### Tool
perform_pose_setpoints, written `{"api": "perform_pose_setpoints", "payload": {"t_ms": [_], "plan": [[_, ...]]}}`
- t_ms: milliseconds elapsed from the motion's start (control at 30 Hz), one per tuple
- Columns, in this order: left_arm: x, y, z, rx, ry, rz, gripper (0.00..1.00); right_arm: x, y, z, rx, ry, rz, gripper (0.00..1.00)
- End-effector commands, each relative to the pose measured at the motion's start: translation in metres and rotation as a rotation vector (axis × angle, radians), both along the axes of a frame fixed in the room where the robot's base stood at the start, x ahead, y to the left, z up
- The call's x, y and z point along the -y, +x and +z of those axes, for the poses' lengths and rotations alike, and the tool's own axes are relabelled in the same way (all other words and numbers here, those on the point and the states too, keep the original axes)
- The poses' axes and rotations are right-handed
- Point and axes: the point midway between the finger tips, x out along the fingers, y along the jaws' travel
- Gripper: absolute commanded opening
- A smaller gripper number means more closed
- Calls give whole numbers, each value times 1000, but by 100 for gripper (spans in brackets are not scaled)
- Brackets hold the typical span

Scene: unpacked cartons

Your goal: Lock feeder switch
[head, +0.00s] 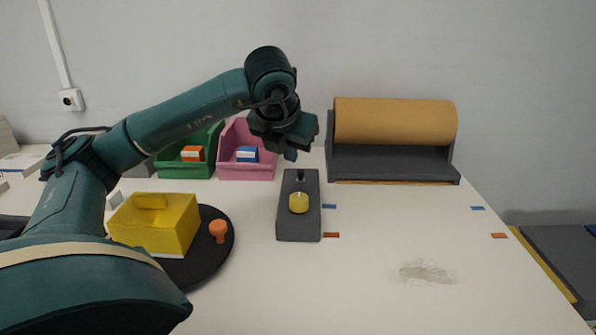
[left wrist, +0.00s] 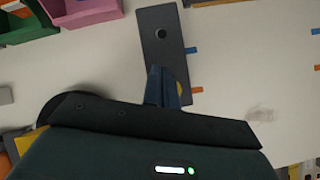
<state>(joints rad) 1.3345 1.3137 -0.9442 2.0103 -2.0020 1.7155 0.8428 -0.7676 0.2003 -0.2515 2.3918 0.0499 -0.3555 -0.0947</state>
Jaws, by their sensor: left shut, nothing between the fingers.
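A dark grey switch box (head: 285,225) lies near the middle of the table. On it are a small upright black post or lever (head: 299,176) and a round yellow knob (head: 298,203) nearer me. My left gripper (head: 291,155) is above and just behind the far end of the box, shut and empty. In the left wrist view its closed fingers (left wrist: 163,76) cover part of the box (left wrist: 152,18). There the black post (left wrist: 160,33) shows clear of the fingers, and only an edge of the yellow knob (left wrist: 180,89) shows. My right gripper is out of view.
A yellow block-like carton (head: 160,235) and an orange peg (head: 218,231) stand on a round black mat (head: 215,255) at left. Green (head: 185,170) and pink (head: 245,172) bins and a brown roll (head: 395,121) stand behind. The table's right side is mostly clear, with small tape marks.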

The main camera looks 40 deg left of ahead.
Motion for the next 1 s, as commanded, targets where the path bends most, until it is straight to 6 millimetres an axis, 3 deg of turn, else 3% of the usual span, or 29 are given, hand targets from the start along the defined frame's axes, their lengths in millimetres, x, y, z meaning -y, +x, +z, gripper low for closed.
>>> {"api": "perform_pose_setpoints", "payload": {"t_ms": [367,800,1000], "plan": [[-1,2,-5,-1,0,0,0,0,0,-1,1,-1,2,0],[-22,36,-67,-3,-1,2,0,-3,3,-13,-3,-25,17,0],[-27,46,-81,0,0,1,0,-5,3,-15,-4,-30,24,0]]}}
